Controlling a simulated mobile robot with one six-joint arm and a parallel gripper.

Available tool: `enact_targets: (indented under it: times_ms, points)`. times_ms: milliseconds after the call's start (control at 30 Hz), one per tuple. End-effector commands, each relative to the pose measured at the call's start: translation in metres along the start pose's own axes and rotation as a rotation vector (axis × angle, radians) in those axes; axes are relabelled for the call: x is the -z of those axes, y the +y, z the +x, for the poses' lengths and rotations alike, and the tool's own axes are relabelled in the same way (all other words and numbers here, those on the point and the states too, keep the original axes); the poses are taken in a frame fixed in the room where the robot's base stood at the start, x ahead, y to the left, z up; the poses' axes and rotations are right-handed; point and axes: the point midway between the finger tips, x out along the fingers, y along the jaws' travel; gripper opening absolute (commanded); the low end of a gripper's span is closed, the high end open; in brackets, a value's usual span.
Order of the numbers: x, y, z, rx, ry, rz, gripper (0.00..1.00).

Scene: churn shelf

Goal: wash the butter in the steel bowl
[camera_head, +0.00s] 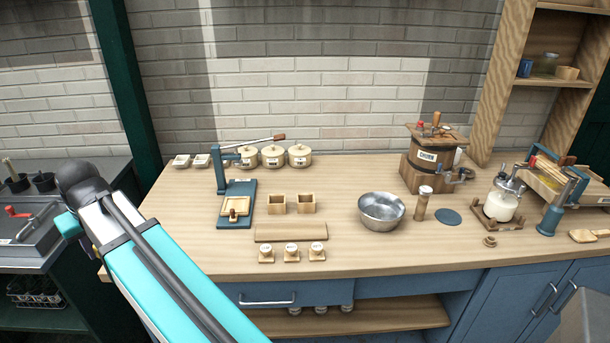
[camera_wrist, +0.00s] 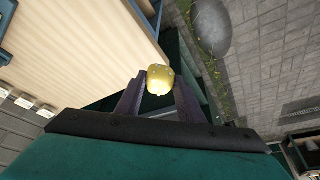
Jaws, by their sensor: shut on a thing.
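The steel bowl (camera_head: 381,212) stands on the wooden counter, right of the middle in the head view. I cannot make out what is inside it. In the wrist view my gripper (camera_wrist: 159,84) is shut on a yellow lump of butter (camera_wrist: 159,79) with small pale specks on it. The gripper is out past the counter's edge, apart from the bowl. The bowl does not show in the wrist view. In the head view my arm covers the lower left, and neither the gripper nor the butter can be seen there.
A wooden churn (camera_head: 432,160) stands behind the bowl, and a glass jar (camera_head: 502,201) of white liquid is at right. Left of the bowl are two small wooden boxes (camera_head: 306,203), a flat board (camera_head: 291,232) and a blue press (camera_head: 237,205). The counter (camera_head: 400,255) before the bowl is clear.

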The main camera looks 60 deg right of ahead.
Motion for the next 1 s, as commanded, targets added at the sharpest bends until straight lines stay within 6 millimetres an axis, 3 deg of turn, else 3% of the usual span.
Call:
enact_targets:
  times_ms: [267, 467, 667, 1000]
  points:
    - [0.000, -0.014, 0.000, 0.008, 0.000, -0.018, 0.12]
    - [0.002, -0.004, -0.001, -0.002, -0.001, 0.006, 0.12]
    - [0.004, 0.040, -0.002, -0.039, -0.006, 0.101, 0.12]
    - [-0.005, 0.156, -0.008, -0.137, -0.016, 0.348, 0.12]
